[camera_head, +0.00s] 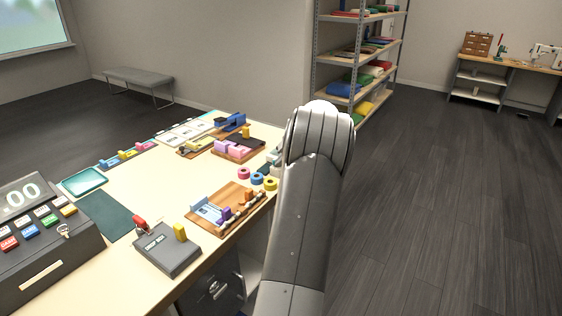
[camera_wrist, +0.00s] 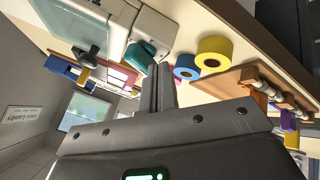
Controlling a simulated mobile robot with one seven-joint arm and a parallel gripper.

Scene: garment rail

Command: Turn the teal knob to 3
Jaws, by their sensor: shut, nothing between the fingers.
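A teal rounded piece (camera_wrist: 138,56), which looks like the knob, sits against a white device (camera_wrist: 152,28) in the wrist view. Its marks and setting cannot be read. My gripper (camera_wrist: 160,72) is shut and empty; its fingertips appear just beside the teal piece, and I cannot tell whether they touch it. In the head view my arm hides the gripper and most of the white device (camera_head: 276,157) at the table's right edge.
Close by are a yellow roll (camera_wrist: 213,50), a blue roll (camera_wrist: 186,67) and a wooden board (camera_head: 229,207) with pegs. A pink roll (camera_head: 243,173), a grey box (camera_head: 167,250) and a cash register (camera_head: 42,240) also stand on the table. Floor at right is free.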

